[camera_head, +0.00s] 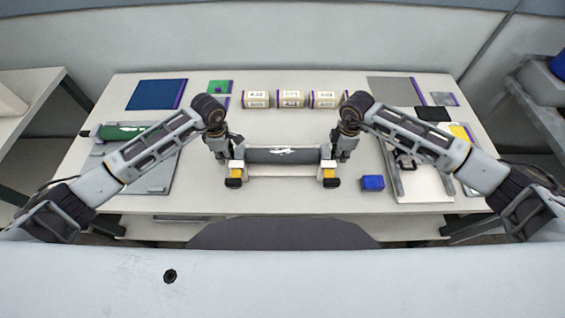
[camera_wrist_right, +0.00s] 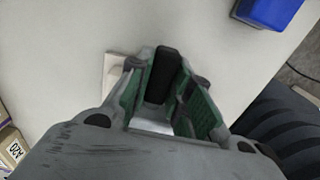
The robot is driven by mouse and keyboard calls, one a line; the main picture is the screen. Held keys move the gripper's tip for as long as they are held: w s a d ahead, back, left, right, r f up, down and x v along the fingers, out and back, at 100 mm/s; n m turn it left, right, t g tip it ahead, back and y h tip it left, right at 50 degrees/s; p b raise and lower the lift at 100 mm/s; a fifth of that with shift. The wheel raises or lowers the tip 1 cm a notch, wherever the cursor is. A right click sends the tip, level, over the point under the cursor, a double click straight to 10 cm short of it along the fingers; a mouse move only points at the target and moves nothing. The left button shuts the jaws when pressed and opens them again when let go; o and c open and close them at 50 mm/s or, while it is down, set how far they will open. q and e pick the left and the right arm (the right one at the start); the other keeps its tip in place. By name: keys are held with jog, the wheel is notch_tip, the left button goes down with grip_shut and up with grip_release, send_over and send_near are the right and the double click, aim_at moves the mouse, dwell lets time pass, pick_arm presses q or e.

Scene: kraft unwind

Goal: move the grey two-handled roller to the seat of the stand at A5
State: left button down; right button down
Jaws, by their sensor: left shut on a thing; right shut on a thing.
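The grey roller (camera_head: 283,156) lies level across the middle of the table, with a white mark on its face. My left gripper (camera_head: 226,155) is shut on its left end. My right gripper (camera_head: 341,153) is shut on its right end; in the right wrist view its fingers (camera_wrist_right: 168,98) close around a black handle (camera_wrist_right: 163,72). Pale blocks with yellow and black parts show just below both roller ends, the left block (camera_head: 236,168) and the right block (camera_head: 328,168). I cannot tell whether the roller touches them. No A5 label is readable.
A blue block (camera_head: 372,183) lies right of the roller. A green cylinder (camera_head: 120,132) lies on a grey board at left; a white board (camera_head: 418,182) with a black clip lies at right. Table between rolls and roller is clear.

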pick_arm(q)
jog(key=shift+f+b, duration=0.35)
pick_arm(e)
jog(key=shift+f, duration=0.3)
pick_arm(q)
jog(key=c, duration=1.3)
grip_release()
pick_arm(e)
jog(key=c, duration=1.3)
grip_release()
pick_arm(q)
notch_tip(320, 180, up, 12)
pick_arm(e)
jog(key=shift+r, duration=0.1)
notch_tip(320, 180, up, 12)
jog(key=shift+s+f, duration=0.1)
jog(key=shift+f, duration=0.1)
